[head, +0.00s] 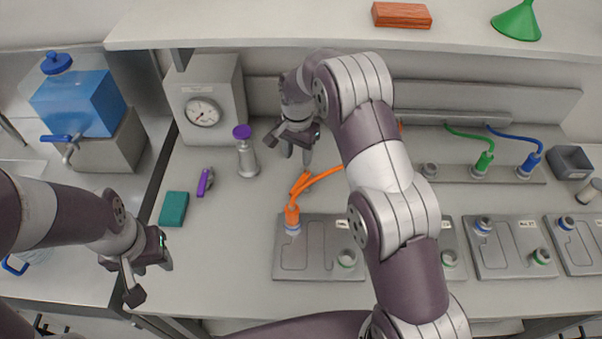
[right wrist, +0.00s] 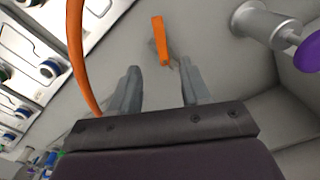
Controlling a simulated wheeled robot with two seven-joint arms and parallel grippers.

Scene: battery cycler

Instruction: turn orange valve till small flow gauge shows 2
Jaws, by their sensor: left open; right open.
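An orange lever-shaped handle (head: 300,183), which looks like the valve, is on the bench beside the orange hose. In the right wrist view the orange handle (right wrist: 161,42) is just beyond my fingertips, apart from them. My right gripper (head: 298,154) is open and empty above and behind the handle; its spread fingers also show in the right wrist view (right wrist: 158,78). A round white dial gauge (head: 202,112) is on a grey box at the back left; its reading is too small to tell. My left gripper (head: 150,276) is open and empty at the bench's front left.
A silver cylinder with a purple top (head: 247,160) stands left of my right gripper. The orange hose (head: 322,175) runs to a battery tray (head: 282,265). A purple item (head: 205,182) and a teal block (head: 174,209) lie at left. A shelf (head: 270,30) overhangs the back.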

